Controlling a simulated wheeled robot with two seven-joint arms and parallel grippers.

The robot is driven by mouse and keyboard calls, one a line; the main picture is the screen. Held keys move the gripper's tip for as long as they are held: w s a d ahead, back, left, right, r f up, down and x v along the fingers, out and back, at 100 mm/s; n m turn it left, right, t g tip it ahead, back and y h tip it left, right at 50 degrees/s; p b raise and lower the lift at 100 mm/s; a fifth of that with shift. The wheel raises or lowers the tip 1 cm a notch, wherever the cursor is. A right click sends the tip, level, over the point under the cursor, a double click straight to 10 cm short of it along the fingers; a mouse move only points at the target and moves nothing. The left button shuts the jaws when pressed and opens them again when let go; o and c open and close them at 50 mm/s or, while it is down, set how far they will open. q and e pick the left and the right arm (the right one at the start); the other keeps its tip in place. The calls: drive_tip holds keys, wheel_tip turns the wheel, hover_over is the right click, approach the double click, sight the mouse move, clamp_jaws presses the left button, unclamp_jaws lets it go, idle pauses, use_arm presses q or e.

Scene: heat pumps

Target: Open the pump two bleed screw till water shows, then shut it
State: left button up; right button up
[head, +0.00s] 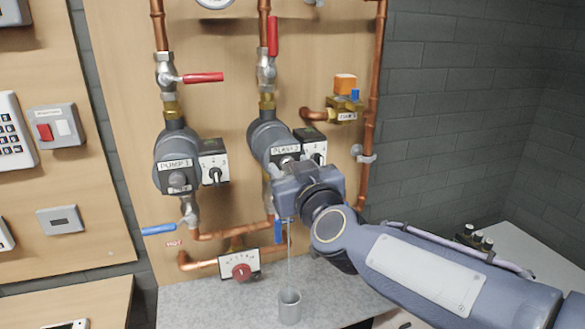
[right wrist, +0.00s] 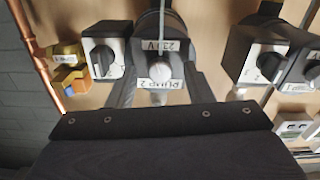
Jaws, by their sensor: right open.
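Pump two (head: 268,133) is a grey round pump on the wooden board, its label partly covered by my right gripper (head: 283,166). In the right wrist view pump two (right wrist: 146,28) appears upside down. Its pale round bleed screw (right wrist: 160,71) lies between the fingers of my right gripper (right wrist: 161,84), which are open on either side; I cannot tell whether they touch it. A thin stream of water (head: 289,250) falls from below the gripper to a grey cup (head: 290,308) on the counter; it also shows at the screw in the wrist view. My left gripper is out of view.
Pump one (head: 175,160) stands to the left. A switch box (head: 314,146) sits close right of pump two. Red and blue valve levers, copper pipes and a red-knobbed valve plate (head: 239,266) surround the pumps. The speckled counter (head: 200,306) is clear left of the cup.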

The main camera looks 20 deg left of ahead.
drive_tip(key=shift+c, duration=0.5)
drive_tip(key=c, duration=0.9)
